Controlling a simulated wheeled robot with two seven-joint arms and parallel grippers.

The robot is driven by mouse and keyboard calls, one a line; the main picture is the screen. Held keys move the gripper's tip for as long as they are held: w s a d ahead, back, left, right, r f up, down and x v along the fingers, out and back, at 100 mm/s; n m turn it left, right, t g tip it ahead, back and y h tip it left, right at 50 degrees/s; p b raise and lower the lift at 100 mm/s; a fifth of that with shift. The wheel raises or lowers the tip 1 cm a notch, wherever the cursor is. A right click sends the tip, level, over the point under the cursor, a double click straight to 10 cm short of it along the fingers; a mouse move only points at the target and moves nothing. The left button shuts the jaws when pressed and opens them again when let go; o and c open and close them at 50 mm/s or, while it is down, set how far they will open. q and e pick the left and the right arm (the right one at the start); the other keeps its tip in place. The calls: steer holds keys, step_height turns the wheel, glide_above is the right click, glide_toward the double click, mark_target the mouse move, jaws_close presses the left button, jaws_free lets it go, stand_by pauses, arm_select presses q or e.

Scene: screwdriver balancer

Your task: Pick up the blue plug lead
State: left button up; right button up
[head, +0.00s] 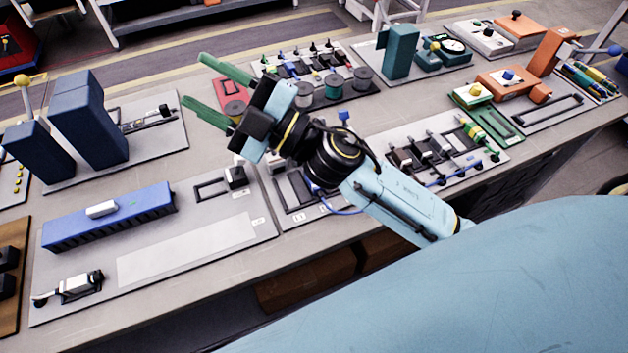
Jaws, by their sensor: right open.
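My right gripper (193,77) is open, its two green fingers spread apart and nothing between them. It is over the back part of the bench, pointing to the upper left. A thin blue lead (343,211) curves over the board below my right arm; part of it is hidden by the arm. A small blue plug-like piece (343,117) stands just behind the arm, but I cannot tell if it joins this lead. Another blue lead (447,182) lies along the front of the board to the right. The gripper is apart from all of these. My left gripper is not in view.
A blue rail block (110,217) and dark blue blocks (88,120) stand on the left. Grey spools (333,87) are behind the arm. A teal block (401,50) and an orange block (549,55) stand at the back right. The bench front edge runs below the boards.

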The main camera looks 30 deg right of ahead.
steer(key=s+a+f+n+g+y, duration=0.1)
steer(key=s+a+n+g+y, duration=0.4)
steer(key=n+g, duration=0.6)
steer(key=n+g+h, duration=0.4)
steer(key=g+h, duration=0.1)
steer(key=h, duration=1.6)
glide_above(313, 179)
step_height(313, 179, down, 22)
steer(key=shift+r+b, duration=0.1)
steer(key=shift+b, duration=0.2)
steer(key=shift+w+d+f, duration=0.1)
steer(key=shift+d+f, duration=0.05)
steer(key=shift+f, duration=3)
steer(key=c, duration=1)
